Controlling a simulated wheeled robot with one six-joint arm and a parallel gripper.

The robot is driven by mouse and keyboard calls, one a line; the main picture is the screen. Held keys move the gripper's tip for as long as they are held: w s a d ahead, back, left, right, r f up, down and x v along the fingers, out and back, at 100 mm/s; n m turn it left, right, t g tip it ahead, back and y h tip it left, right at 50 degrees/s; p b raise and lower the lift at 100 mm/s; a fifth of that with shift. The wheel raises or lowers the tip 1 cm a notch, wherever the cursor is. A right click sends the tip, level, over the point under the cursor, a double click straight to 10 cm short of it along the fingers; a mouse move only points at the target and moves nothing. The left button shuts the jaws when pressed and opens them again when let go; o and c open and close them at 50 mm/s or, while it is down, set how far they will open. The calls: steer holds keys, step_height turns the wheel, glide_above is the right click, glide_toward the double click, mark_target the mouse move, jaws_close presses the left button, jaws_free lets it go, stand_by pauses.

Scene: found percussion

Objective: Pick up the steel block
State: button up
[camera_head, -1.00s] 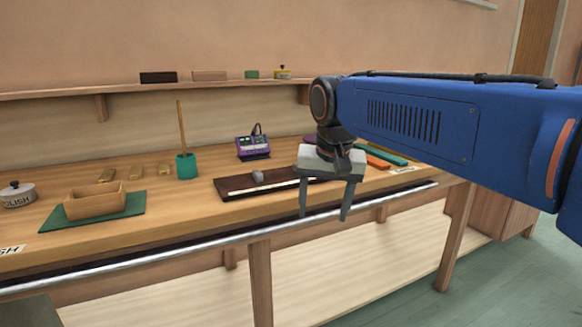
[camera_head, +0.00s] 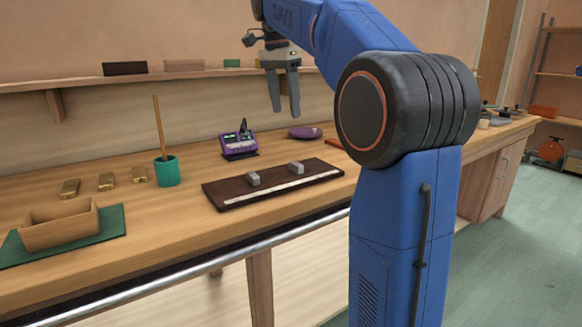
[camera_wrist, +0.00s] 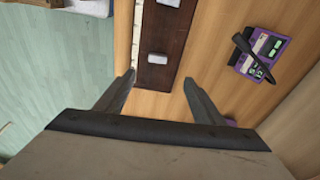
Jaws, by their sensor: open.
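Two grey metal-looking blocks, a left one (camera_head: 253,179) and a right one (camera_head: 296,168), sit apart on a dark brown board (camera_head: 222,194) with a pale strip along its front. I cannot tell from their look whether both are steel. In the wrist view one block (camera_wrist: 157,58) lies just beyond the fingertips, and the other (camera_wrist: 168,2) is cut off at the top edge. My gripper (camera_head: 283,114) is open and empty, pointing down, well above the bench behind the board. Its spread fingers also show in the wrist view (camera_wrist: 160,78).
A purple device (camera_head: 238,145) and a purple oval thing (camera_head: 304,132) are behind the board. A wall shelf (camera_head: 130,78) runs behind my gripper.

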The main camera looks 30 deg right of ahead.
glide_above(296, 163)
steer(key=a, duration=0.2)
step_height(296, 163, down, 12)
steer(key=shift+d+r, duration=0.1)
steer(key=shift+r, duration=0.05)
steer(key=f, duration=0.2)
steer(key=d+f, duration=0.1)
steer(key=f, duration=0.1)
steer(key=shift+s+d+f, duration=0.1)
steer(key=shift+s+d, duration=0.05)
steer(key=shift+s, duration=0.05)
steer(key=shift+f, duration=0.5)
steer(key=shift+c, duration=0.7)
